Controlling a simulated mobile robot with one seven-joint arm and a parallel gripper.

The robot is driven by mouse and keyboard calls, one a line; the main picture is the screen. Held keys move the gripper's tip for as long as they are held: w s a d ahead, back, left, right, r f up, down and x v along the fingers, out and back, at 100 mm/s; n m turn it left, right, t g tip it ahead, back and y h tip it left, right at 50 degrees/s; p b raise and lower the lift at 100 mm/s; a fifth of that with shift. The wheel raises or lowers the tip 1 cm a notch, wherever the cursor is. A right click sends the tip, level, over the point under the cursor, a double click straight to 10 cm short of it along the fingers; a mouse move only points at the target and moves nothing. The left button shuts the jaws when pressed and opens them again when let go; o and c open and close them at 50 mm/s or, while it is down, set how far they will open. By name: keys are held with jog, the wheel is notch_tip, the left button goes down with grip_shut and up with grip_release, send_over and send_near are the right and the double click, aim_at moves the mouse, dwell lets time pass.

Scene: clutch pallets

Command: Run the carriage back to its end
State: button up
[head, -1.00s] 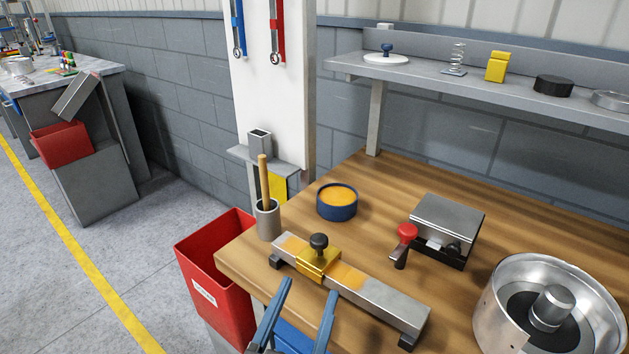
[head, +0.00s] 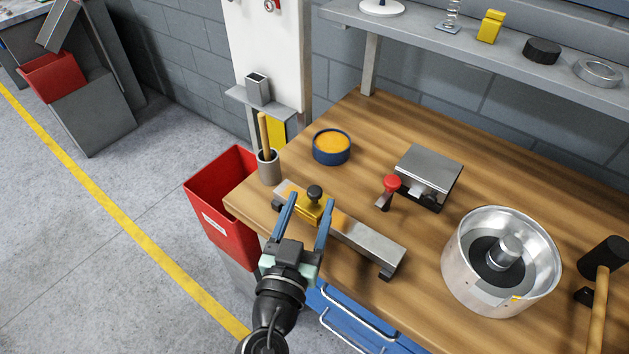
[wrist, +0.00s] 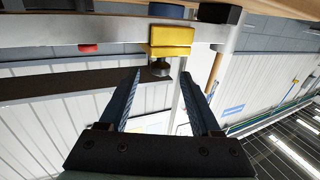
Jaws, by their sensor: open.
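The yellow carriage (head: 311,207) with a black knob (head: 315,192) sits on a grey metal rail (head: 368,243), toward the rail's left end. Orange patches show on the rail at both sides of the carriage. In the wrist view the carriage (wrist: 171,38) and its knob (wrist: 161,68) lie just beyond the fingertips, on the rail (wrist: 80,36). My gripper (head: 308,205) is open, its two blue fingers spread toward the carriage. In the wrist view my gripper (wrist: 158,74) has nothing between its fingers, and I see no contact with the knob.
A grey cup with a wooden-handled tool (head: 268,167) stands by the rail's left end. A blue tub of orange stuff (head: 332,147), a metal box with a red-knobbed lever (head: 428,175), a large metal drum (head: 500,262) and a mallet (head: 600,275) share the bench. A red bin (head: 222,205) stands left.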

aim_at(313, 197)
jog(key=shift+p+x, duration=0.35)
jog(key=shift+x, duration=1.7)
grip_shut()
